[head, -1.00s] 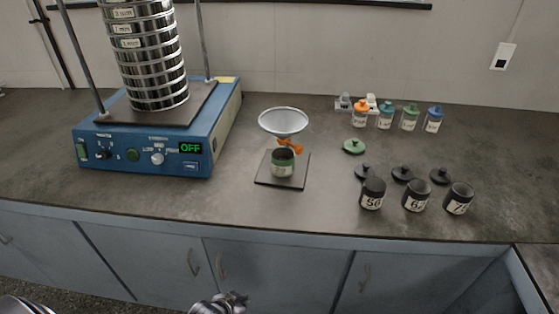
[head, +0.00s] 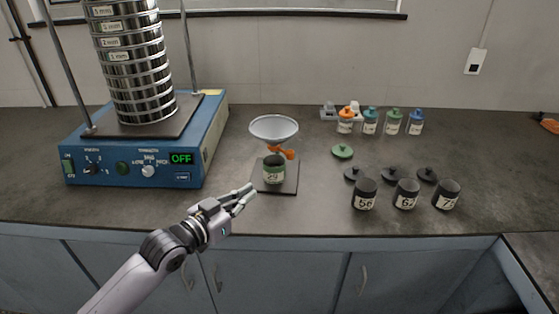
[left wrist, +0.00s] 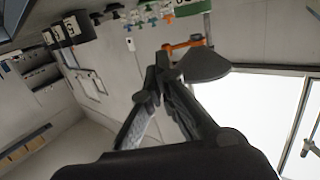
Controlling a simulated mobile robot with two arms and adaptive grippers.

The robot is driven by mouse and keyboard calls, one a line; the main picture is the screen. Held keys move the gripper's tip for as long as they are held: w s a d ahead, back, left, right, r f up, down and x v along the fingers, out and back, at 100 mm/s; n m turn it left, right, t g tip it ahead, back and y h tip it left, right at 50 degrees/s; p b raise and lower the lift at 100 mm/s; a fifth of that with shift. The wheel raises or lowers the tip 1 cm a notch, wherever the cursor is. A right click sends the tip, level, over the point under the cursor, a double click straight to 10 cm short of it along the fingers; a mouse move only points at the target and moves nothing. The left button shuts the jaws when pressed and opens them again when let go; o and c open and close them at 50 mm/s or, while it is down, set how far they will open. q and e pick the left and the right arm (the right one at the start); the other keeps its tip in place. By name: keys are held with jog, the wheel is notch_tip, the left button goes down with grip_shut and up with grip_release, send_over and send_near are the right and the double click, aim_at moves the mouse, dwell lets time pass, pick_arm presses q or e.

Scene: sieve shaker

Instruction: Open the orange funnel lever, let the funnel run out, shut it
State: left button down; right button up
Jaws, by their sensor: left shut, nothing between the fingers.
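A pale funnel (head: 274,127) stands on its stand over a dark plate (head: 284,189). The orange lever (head: 283,152) is just below the cone. My left gripper (head: 250,191) is shut and empty, at the front left of the plate, apart from the jar and lever. The left wrist view shows its fingers (left wrist: 163,62) in front of the grey funnel (left wrist: 204,65) and the orange lever (left wrist: 182,46). My right gripper is in neither view.
The blue shaker (head: 150,150) with its tall sieve stack (head: 135,65) stands left, its display reading OFF. Dark numbered jars (head: 364,194) and lids stand right. A green lid (head: 342,152) lies nearer the funnel. Small coloured bottles (head: 370,121) stand behind. The front counter edge is clear.

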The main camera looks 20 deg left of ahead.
aim_at(287, 155)
pick_arm(q)
jog(key=shift+w+a+r+t, duration=0.25)
jog(key=shift+r, duration=0.4)
jog(key=shift+w+a+r+t, duration=0.2)
jog(key=shift+a+r+t, duration=0.05)
jog(key=shift+r, duration=0.35)
jog(key=shift+w, duration=0.15)
jog(key=x, duration=0.7)
jog(key=p+x, duration=0.1)
jog(key=x, duration=0.5)
jog(key=shift+w+d, duration=0.3)
jog(key=shift+d, duration=0.05)
